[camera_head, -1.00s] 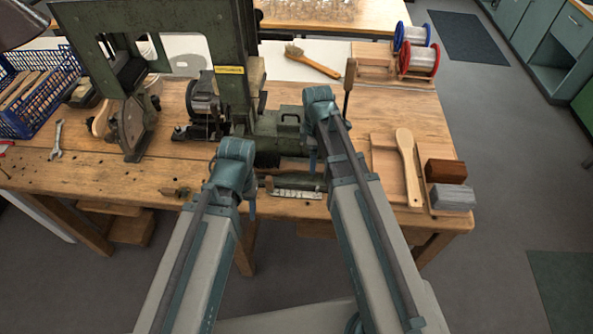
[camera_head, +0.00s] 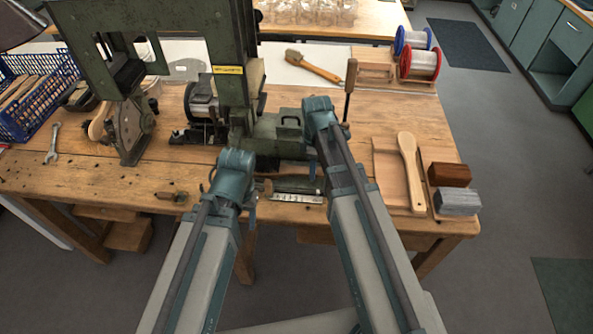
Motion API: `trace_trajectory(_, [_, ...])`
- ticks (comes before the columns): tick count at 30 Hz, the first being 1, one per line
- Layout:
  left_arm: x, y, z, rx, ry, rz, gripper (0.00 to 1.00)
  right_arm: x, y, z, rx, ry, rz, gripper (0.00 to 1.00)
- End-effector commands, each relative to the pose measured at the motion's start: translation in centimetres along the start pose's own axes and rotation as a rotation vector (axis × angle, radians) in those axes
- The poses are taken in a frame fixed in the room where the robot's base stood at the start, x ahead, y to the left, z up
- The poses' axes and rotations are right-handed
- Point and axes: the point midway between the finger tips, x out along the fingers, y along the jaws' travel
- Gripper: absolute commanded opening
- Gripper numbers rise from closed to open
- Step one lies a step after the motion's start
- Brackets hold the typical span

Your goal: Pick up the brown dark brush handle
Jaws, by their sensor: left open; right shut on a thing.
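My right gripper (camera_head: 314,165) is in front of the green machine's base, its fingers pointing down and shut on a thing. My arm hides most of the fingers, so I cannot tell clearly what they hold. My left gripper (camera_head: 250,208) is open near the table's front edge, left of the right one. A dark brown block (camera_head: 449,174) lies on the table at the right. A pale wooden brush handle (camera_head: 410,172) lies left of it, on a light board. A brush with a brown handle (camera_head: 318,68) lies at the back.
The green tufting machine (camera_head: 228,70) stands over the table's middle. A grey block (camera_head: 457,202) lies in front of the brown block. Spools (camera_head: 419,62) stand at the back right, a blue crate (camera_head: 38,108) at the left, a wrench (camera_head: 53,143) beside it.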

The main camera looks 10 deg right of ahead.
Motion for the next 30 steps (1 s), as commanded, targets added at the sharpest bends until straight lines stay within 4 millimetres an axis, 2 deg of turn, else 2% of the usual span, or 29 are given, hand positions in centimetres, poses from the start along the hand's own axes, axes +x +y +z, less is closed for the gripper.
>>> trace_trajectory(8, [0.0,0.0,0.0,0.000,0.000,0.000,0.57,0.0,0.0,0.0,0.000,0.000,0.000,0.00])
trace_trajectory(14, [-0.8,-0.1,0.1,0.000,0.000,0.000,0.57,-0.8,0.0,0.0,0.000,0.000,0.000,0.00])
trace_trajectory(20, [-2.9,-0.3,0.2,0.000,0.000,0.000,0.57,-2.9,0.0,0.0,0.000,0.000,0.000,0.00])
trace_trajectory(30, [-8.2,-0.8,0.5,0.000,0.000,0.000,0.57,-8.2,0.0,0.0,0.000,0.000,0.000,0.00])
